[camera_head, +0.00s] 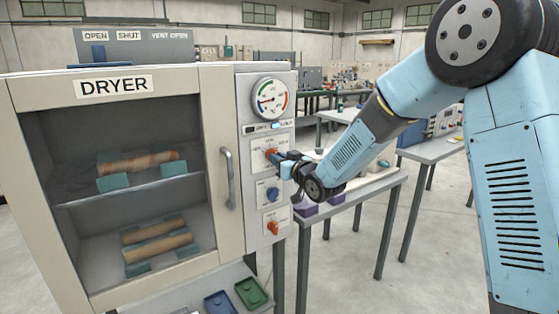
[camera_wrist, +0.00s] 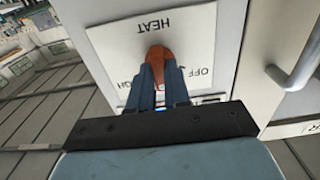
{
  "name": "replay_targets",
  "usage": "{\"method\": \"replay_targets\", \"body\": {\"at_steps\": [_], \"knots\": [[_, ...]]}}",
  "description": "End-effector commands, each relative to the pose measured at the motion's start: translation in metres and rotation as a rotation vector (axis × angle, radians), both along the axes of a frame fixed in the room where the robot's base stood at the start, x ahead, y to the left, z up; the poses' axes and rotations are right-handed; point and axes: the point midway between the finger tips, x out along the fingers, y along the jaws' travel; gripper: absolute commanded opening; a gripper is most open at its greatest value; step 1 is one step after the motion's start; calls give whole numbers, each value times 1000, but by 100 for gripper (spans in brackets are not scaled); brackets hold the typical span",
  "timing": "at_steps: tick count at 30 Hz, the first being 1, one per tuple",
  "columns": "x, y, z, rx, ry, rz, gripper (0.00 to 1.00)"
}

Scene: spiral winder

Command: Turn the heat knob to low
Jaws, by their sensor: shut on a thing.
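The heat knob (camera_wrist: 157,55) is orange-red and sits on a white plate marked HEAT (camera_wrist: 163,26), which appears upside down in the wrist view. The word OFF shows to the right of the knob; another label is partly hidden by my fingers. In the head view the heat knob (camera_head: 270,153) is the top one on the dryer's control panel. My gripper (camera_head: 277,157) reaches it from the right. In the wrist view its two blue fingers (camera_wrist: 158,73) are shut on the knob from both sides. The setting the knob points to cannot be told.
Below are a blue knob (camera_head: 272,194) and an orange knob (camera_head: 273,227). A round gauge (camera_head: 270,98) is above. The dryer door handle (camera_head: 227,178) stands out left of the panel. A table (camera_head: 352,198) with purple items is close behind my gripper.

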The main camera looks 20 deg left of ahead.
Motion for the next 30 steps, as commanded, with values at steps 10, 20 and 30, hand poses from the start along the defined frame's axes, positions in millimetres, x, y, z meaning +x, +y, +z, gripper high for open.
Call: {"method": "replay_targets", "body": {"at_steps": [10, 20, 30], "knots": [[-1, 1, -2, -3, 3, 2, 26], [0, 0, -1, -1, 0, 0, 43], [-16, -21, 0, -3, 0, -2, 43]]}}
